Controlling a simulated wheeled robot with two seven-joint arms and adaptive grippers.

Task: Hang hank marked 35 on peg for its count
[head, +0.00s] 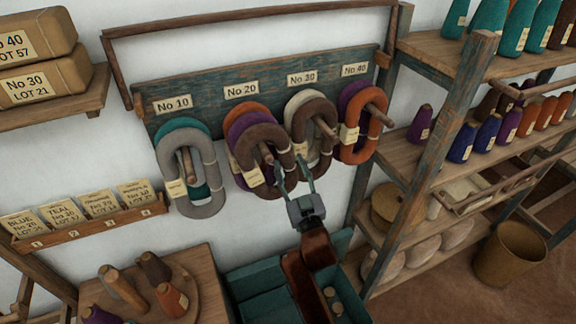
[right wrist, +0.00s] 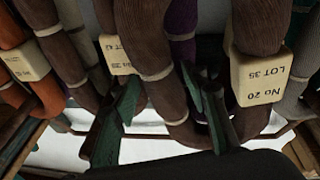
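The brown hank (head: 262,134) hangs on the peg under the No 20 plate (head: 241,91), in front of purple and orange hanks. In the right wrist view, the tag (right wrist: 266,82) on this brown hank reads No 20, LOT 35, upside down. The peg end shows through its loop in the head view. My right gripper (head: 293,172) is by the lower right of this hank. Its two fingers are spread apart in the right wrist view (right wrist: 160,78), with a brown strand showing between them; I cannot tell whether they touch it. My left gripper is out of view.
Grey and teal hanks (head: 206,158) hang under No 10. Cream and brown hanks (head: 314,108) hang under No 30, close to my right gripper. Purple and orange hanks (head: 374,119) hang under No 40. A teal bin (head: 248,283) stands below; shelves (head: 399,170) stand right.

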